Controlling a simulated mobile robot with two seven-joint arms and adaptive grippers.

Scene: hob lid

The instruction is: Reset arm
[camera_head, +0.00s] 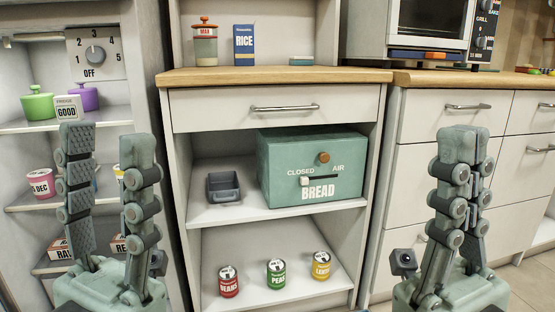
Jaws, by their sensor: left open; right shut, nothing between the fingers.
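My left gripper (108,160) stands upright at the lower left, its two padded fingers wide apart and nothing between them. It is in front of the open fridge shelves and hides part of them. My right gripper (463,150) stands upright at the lower right, its fingers closed together with nothing held. It is in front of the white drawers (427,180) and hides part of their fronts. Both grippers appear apart from the furniture.
A wooden counter (270,76) carries a jar (204,45) and a rice box (244,46). Below, a green bread box (270,170) and a dark tray (224,187) share a shelf. Several cans stand lower. The fridge holds a green pot (37,104). An oven (420,22) stands at the upper right.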

